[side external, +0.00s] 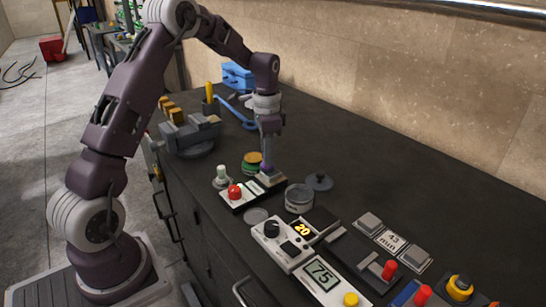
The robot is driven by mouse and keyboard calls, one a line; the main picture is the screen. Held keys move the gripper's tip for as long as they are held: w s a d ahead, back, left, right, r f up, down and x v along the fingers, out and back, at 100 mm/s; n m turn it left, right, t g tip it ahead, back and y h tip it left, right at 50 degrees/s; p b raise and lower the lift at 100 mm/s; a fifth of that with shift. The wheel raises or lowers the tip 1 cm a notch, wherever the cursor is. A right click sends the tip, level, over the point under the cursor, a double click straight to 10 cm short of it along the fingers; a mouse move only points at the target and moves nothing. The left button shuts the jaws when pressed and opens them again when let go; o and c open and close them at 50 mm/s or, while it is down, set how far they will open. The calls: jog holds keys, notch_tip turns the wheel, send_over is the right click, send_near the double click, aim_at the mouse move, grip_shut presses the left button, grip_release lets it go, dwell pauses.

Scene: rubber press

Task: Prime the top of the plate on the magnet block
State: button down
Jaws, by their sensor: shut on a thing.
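My gripper (270,130) is above the middle of the dark bench, pointing down. It is shut on a slender upright grey tool (267,150), whose purple lower end is over a small grey block (272,180). This block looks like the magnet block with the plate on top, but the plate is too small to make out. I cannot tell whether the tool touches it. A small pale bottle (221,176) stands to the left of the block.
A white box with a red knob (235,192) is just left of the block. A round metal dish (299,198) and dark lid (319,181) are to its right. Control boxes (285,243) crowd the front; a grey vise-like device (190,134) stands behind left. The bench's right rear is clear.

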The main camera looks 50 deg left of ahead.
jog(key=shift+a, duration=0.85)
notch_tip(320, 180, up, 8)
jog(key=shift+d, duration=0.15)
